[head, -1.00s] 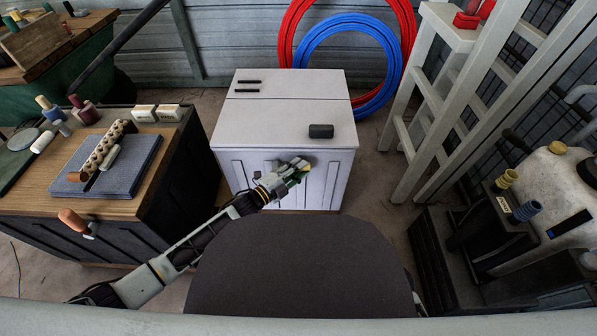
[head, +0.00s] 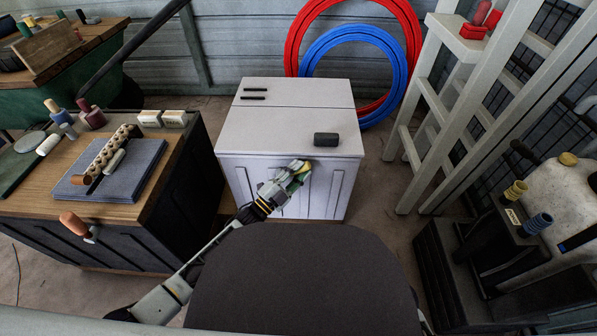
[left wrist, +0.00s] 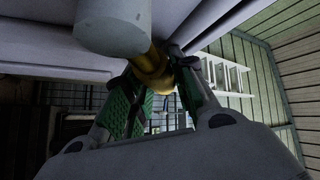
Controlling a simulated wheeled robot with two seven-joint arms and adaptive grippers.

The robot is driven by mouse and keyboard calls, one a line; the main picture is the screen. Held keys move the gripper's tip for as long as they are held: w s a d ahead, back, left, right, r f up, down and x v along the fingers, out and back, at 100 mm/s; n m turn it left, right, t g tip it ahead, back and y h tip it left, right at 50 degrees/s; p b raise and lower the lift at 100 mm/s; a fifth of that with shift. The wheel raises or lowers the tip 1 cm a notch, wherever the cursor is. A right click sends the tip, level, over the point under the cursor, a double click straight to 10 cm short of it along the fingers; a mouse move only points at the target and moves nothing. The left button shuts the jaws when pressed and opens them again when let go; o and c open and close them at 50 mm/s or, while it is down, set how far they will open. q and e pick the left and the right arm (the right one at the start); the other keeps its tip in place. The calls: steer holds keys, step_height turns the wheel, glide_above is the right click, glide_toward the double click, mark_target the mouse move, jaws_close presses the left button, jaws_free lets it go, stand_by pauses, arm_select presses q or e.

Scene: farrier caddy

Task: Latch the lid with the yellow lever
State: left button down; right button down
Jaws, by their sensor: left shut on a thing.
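The white caddy (head: 245,180) stands in the middle of the head view with its lid (head: 280,122) down flat. A dark handle block (head: 326,139) is on the lid. My left gripper (head: 302,168) is at the caddy's front face, just below the lid's front edge. It is shut on the yellow lever (head: 298,163), which the gripper mostly hides in the head view. In the left wrist view the yellow lever (left wrist: 152,70) lies between the green-padded fingers, beside a pale grey cylinder (left wrist: 112,25). Whether a latch is engaged cannot be seen. My right gripper is not in view.
A wooden-topped bench (head: 60,190) with a grey slab (head: 145,180) and several small tools stands to the left. A white ladder (head: 440,110) and a dark cart (head: 480,260) are to the right. Red and blue hoses (head: 350,60) hang behind. Floor right of the caddy is clear.

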arm_select(q)
steer(key=c, duration=1.2)
jaws_free()
steer(key=shift+o, duration=0.2)
steer(key=v, duration=1.2)
steer(key=shift+f, duration=0.1)
